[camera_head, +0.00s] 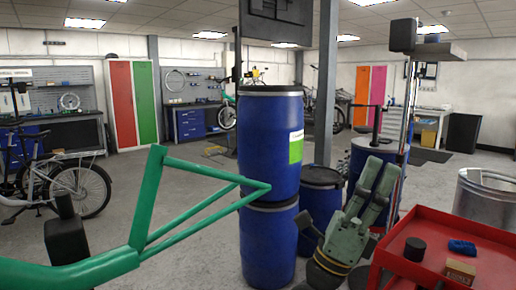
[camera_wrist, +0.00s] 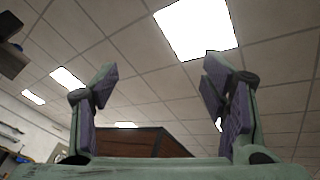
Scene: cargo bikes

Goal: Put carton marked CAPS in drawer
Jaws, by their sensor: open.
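A small brown carton (camera_head: 460,270) lies on the red cart top at the lower right of the head view. Its marking is too small to read. Blue drawer units (camera_head: 189,124) stand against the back wall, and their fronts look shut. A blue bench with drawers (camera_head: 28,146) stands at the far left. My grey-green gripper (camera_head: 383,168) is raised left of the cart, apart from the carton. In the wrist view my gripper (camera_wrist: 160,68) is open and empty, its fingers spread toward the ceiling. The carton is not recognisable there.
The red cart (camera_head: 490,245) also bears a black cylinder (camera_head: 415,249) and a blue item (camera_head: 462,247). Blue barrels (camera_head: 270,145) and a green bike frame (camera_head: 150,215) stand close in front. A metal bin (camera_head: 487,195) is at right. Floor shows free at centre left.

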